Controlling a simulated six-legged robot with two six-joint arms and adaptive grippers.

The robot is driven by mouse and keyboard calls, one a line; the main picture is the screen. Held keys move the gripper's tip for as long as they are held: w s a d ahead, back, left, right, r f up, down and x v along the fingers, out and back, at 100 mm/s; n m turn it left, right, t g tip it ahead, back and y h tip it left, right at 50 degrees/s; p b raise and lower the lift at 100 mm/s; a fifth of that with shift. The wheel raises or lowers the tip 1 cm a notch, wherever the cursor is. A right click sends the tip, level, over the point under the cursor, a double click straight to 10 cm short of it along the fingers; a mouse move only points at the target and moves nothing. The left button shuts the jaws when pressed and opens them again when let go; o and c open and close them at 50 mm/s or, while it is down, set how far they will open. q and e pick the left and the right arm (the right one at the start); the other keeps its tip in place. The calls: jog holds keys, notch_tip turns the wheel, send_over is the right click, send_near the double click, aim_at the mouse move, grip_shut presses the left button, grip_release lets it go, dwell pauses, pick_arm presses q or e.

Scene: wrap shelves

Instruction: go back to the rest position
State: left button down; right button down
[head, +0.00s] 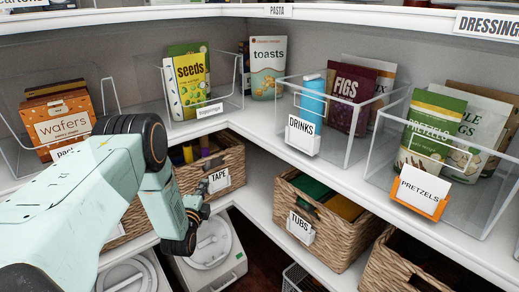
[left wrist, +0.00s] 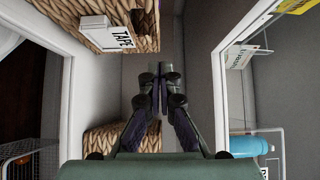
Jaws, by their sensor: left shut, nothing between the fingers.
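My left gripper (head: 198,212) hangs in front of the lower shelf, beside the TAPE basket. Its arm comes in from the left across the wafers side. In the left wrist view the left gripper (left wrist: 159,78) has its fingers together with nothing between them. The woven TAPE basket (head: 222,165) is close behind it; it also shows at the top of the left wrist view (left wrist: 152,25). My right gripper is not in view.
Upper-shelf clear bins hold wafers (head: 62,122), seeds (head: 187,82), a blue drink (head: 312,98), figs and pretzels (head: 430,125). A toasts bag (head: 267,68) stands in the corner. The TUBS basket (head: 310,238) is right on the lower shelf. White lidded containers (head: 215,258) stand below.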

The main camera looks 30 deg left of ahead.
pick_arm(q)
jog(key=shift+d, duration=0.1)
jog(key=s+d+f+n+g+h, duration=0.4)
jog(key=s+d+f+n+g, duration=0.4)
jog(key=s+d+f+n, duration=0.5)
jog(key=s+d+r+g+h+p, duration=0.1)
jog(key=s+d+g, duration=0.3)
jog(key=s, duration=0.9)
jog(key=s+d+r+n+g+h, duration=0.1)
jog(key=s+d+g, duration=0.3)
jog(key=s+d, duration=0.5)
jog(key=s, duration=0.5)
jog(key=shift+s+g+h+p, duration=0.25)
jog(key=shift+g+h+p, duration=0.05)
jog(key=shift+h+p, duration=0.1)
jog(key=shift+r, duration=0.1)
